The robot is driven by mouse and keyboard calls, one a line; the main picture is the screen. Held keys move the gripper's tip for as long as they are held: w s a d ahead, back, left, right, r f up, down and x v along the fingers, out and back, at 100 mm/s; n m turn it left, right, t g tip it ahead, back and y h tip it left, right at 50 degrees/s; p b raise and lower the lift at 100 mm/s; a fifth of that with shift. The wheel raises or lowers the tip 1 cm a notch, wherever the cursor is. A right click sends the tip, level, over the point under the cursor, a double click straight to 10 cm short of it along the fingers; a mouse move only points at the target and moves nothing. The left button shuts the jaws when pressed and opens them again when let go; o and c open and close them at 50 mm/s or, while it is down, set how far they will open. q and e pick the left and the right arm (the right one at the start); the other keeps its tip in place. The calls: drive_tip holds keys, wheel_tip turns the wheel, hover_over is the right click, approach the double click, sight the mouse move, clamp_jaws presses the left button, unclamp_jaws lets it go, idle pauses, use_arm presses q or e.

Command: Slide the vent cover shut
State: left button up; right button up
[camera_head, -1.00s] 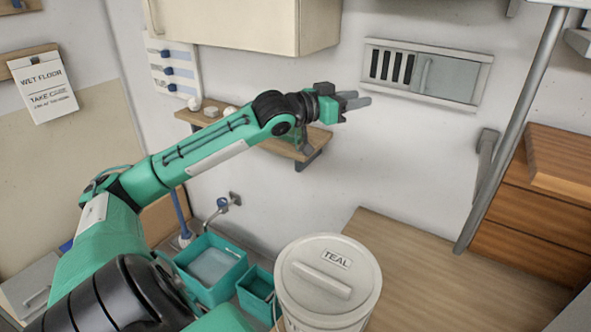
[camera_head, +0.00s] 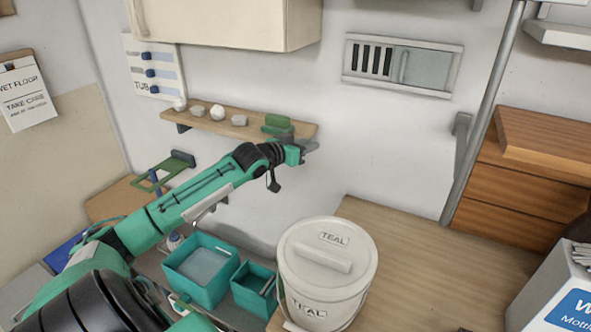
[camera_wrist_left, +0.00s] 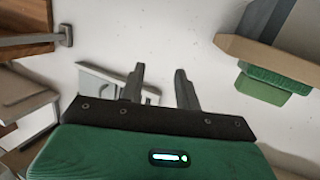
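The wall vent (camera_head: 346,78) is a pale framed panel on the back wall. Its dark slots (camera_head: 373,60) show at the left, and its grey sliding cover (camera_head: 428,70) with an upright handle (camera_head: 403,66) sits over the right part. My left gripper (camera_head: 313,146) is below and left of the vent, apart from it, beside the shelf's right end. In the left wrist view, its two fingers (camera_wrist_left: 160,76) stand apart with nothing between them. A pale framed piece that looks like the vent (camera_wrist_left: 105,78) is partly hidden behind one finger. My right gripper is out of view.
A wooden shelf (camera_head: 240,127) with small pale items and a green block (camera_head: 278,124) is close to my left gripper. A cabinet (camera_head: 230,22) hangs above. A lidded TEAL bucket (camera_head: 325,270) stands below. The wall around the vent is clear.

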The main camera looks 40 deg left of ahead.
use_arm(q)
wheel_tip(320, 180, down, 9)
drive_tip(key=a+g+y, duration=0.1)
drive_tip(key=a, duration=0.1)
drive_tip(key=shift+s+a+r+n, duration=0.2)
drive_tip(key=shift+n, duration=0.2)
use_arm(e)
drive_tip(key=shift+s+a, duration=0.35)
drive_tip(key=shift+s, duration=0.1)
use_arm(q)
drive_tip(key=shift+r, duration=0.15)
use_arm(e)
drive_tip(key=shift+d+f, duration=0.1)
